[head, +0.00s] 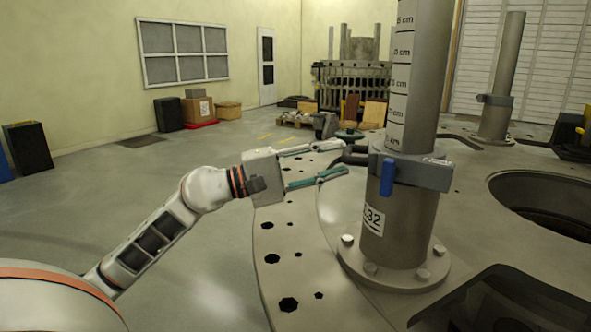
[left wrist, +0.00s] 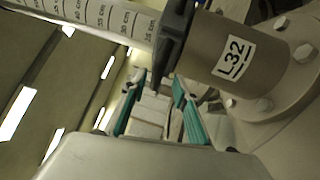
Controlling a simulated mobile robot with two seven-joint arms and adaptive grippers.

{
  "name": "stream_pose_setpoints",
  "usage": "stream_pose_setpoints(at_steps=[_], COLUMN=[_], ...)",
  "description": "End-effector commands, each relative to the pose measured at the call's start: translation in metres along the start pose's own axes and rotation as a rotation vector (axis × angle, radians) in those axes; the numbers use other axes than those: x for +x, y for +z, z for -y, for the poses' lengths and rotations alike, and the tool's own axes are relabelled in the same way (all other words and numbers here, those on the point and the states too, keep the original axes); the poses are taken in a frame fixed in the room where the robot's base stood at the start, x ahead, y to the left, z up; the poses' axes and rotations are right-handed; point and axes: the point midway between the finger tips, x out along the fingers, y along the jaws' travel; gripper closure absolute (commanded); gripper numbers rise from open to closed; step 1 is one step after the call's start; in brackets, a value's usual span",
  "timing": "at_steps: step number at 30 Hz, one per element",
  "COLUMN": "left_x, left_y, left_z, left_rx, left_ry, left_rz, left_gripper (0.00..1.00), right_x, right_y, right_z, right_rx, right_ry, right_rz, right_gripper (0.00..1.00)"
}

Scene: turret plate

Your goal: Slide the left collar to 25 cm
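The left collar (head: 425,171) is a grey clamp around the near upright post, low on it, just below the printed cm scale (head: 398,90). It has a blue lever (head: 387,178) in front and a dark handle (head: 352,154) sticking out left. The post base carries an L32 label (head: 372,218). My left gripper (head: 342,158) is open, its teal-padded fingers pointing at the handle. In the left wrist view the collar (left wrist: 176,35) crosses the post and the handle reaches towards the gap between the open fingertips (left wrist: 159,82). I cannot tell whether they touch. My right gripper is not in view.
The posts stand on a large round plate (head: 290,262) with bolt holes and a big round opening (head: 545,200) at right. A second post (head: 508,60) with its own collar (head: 494,100) stands farther back. Boxes (head: 198,110) lie by the far wall.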

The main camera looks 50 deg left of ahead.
Motion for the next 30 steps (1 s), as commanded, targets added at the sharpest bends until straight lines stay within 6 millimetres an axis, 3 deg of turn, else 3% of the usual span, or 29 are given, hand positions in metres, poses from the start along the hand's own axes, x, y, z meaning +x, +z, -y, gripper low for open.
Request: stream_pose_setpoints(at_steps=[15, 21, 30], left_x=[-0.076, -0.086, -0.087], left_y=[0.0, 0.0, 0.0], left_z=[0.003, 0.002, 0.002], left_rx=[-0.005, -0.001, -0.001], left_ry=[-0.003, -0.003, -0.003], left_rz=[-0.002, 0.0, 0.0], left_gripper=[0.7, 0.7, 0.7], right_x=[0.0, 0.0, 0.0], right_y=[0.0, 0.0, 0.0], right_z=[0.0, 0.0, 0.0], right_rx=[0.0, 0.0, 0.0], right_ry=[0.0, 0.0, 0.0], right_rz=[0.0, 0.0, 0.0], right_gripper=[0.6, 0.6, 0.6])
